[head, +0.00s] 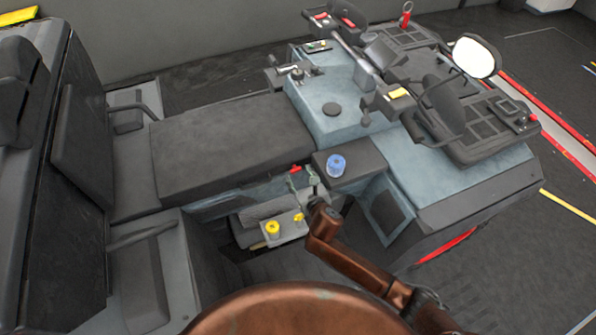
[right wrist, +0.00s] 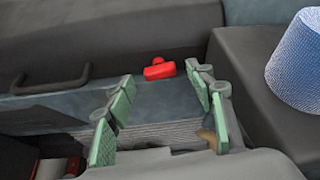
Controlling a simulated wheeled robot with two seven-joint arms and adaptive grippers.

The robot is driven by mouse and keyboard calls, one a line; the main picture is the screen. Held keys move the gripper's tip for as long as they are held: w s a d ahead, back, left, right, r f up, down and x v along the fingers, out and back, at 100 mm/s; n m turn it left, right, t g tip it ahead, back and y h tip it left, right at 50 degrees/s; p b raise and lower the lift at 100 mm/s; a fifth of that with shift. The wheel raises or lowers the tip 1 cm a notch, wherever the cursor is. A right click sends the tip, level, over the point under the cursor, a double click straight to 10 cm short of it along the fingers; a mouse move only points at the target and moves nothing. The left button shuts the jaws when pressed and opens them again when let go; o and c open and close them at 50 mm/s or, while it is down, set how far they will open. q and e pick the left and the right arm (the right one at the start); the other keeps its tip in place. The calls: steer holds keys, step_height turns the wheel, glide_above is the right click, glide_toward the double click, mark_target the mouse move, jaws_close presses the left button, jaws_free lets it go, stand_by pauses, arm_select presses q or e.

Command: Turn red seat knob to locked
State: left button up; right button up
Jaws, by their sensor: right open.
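The red seat knob (head: 296,169) sits low on the side of the console, beside the dark seat cushion (head: 235,148). In the right wrist view the red knob (right wrist: 159,71) shows beyond my fingers, with a small red tip above a wider red body. My right gripper (head: 303,181) is open, with its green-padded fingers pointing toward the knob. In the right wrist view the right gripper (right wrist: 161,80) has its fingers spread to either side of the knob's line, with nothing between the pads. My left gripper is not in view.
Yellow knobs (head: 272,228) sit on a grey bracket below. A black handle (right wrist: 50,80) lies left of the fingers.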

steer(key=shift+x, duration=1.05)
jaws_close()
